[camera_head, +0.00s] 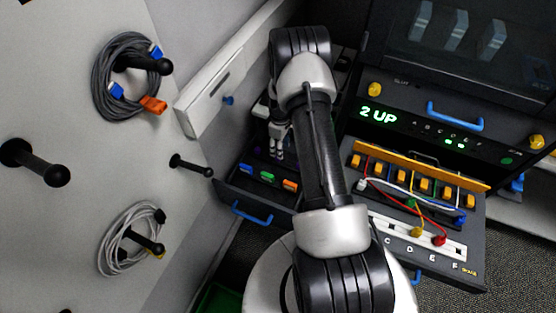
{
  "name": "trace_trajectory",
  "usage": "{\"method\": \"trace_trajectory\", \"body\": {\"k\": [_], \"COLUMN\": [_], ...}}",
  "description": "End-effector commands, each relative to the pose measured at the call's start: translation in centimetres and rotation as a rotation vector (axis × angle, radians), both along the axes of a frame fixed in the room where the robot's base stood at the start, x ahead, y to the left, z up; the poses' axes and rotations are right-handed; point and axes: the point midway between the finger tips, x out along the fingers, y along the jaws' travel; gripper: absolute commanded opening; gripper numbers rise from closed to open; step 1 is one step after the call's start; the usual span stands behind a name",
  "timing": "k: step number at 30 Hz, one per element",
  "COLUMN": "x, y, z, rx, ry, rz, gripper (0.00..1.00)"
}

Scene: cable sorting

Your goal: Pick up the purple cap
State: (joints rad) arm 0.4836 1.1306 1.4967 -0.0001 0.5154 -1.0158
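An open dark drawer (229,189) with a blue handle holds several small coloured caps. My gripper (276,154) points down over the back part of the drawer, close to that patch. Its grey fingers look near each other. The picture does not show whether anything is between them. My arm hides the drawer's right side.
A pegboard wall at left carries a grey cable coil (104,91) with blue and orange plugs and a white cable coil (110,235). A black peg (190,165) sticks out near the drawer. At right, a panel reads "2 UP" above a tray (455,274) with coloured cables.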

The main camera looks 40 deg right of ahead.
Motion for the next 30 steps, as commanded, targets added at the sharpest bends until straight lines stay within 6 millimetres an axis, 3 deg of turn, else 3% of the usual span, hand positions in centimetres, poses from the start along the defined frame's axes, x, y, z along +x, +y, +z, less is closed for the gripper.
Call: {"method": "trace_trajectory", "body": {"k": [8,18,26,30], "x": [0.1,0.6,0.6,0.6], "y": [0.1,0.4,0.4,0.4], "z": [-1.8,-6.4,-6.5,-6.5], "rx": [0.000,0.000,0.000,0.000], "ry": [-0.001,0.000,-0.001,-0.001], "rz": [0.000,-0.001,-0.001,-0.001], "gripper": [0.43,0.43,0.43,0.33]}}
